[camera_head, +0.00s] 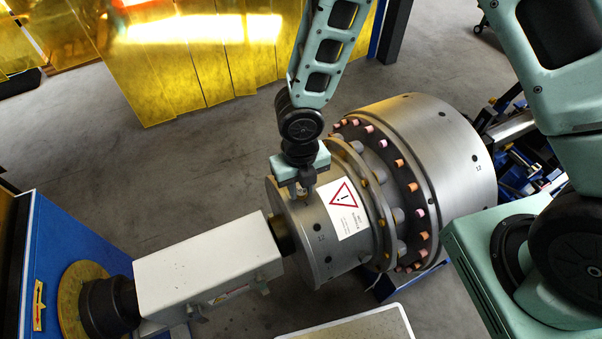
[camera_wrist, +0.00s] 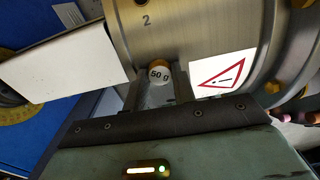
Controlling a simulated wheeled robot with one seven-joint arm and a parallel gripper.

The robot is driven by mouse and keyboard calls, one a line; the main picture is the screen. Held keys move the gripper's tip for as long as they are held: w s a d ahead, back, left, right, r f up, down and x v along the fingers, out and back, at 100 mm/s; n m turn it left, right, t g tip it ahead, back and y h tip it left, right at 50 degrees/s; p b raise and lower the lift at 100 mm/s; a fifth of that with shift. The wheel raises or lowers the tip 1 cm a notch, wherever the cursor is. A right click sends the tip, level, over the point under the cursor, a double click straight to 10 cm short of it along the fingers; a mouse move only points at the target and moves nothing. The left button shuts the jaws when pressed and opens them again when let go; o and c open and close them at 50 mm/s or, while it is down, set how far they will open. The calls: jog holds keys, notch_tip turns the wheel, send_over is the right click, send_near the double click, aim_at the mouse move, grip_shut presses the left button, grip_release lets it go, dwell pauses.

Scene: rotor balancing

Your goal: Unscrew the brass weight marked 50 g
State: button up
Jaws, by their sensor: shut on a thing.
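In the head view my gripper (camera_head: 303,190) points down at the top of the rotor's narrower near drum (camera_head: 325,242). There the weight is hidden by the fingers. I cannot tell how far it is screwed in.
A warning label (camera_head: 342,210) is beside my gripper on the drum. Flanges with several coloured bolts lie to the right, before the wide drum (camera_head: 440,140). A white housing (camera_head: 205,270) and blue machine stand (camera_head: 50,270) are at left. Yellow screens (camera_head: 190,70) stand behind, with open floor in front.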

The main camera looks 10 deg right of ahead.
jog(key=n+p, duration=0.1)
jog(key=n, duration=0.1)
jog(key=shift+r+n, duration=0.2)
jog(key=shift+n, duration=0.2)
jog(key=shift+f+n, duration=0.2)
jog(key=shift+n, duration=0.1)
jog(key=shift+r+n+p, duration=0.35)
jog(key=shift+n+p, duration=0.65)
jog(key=shift+p, duration=0.2)
jog(key=n+p, duration=0.3)
jog(key=shift+r, duration=0.1)
jog(key=n+p, duration=0.4)
jog(key=n, duration=0.1)
jog(key=n+p, duration=0.4)
jog(key=n, duration=0.4)
jog(key=shift+f, duration=0.35)
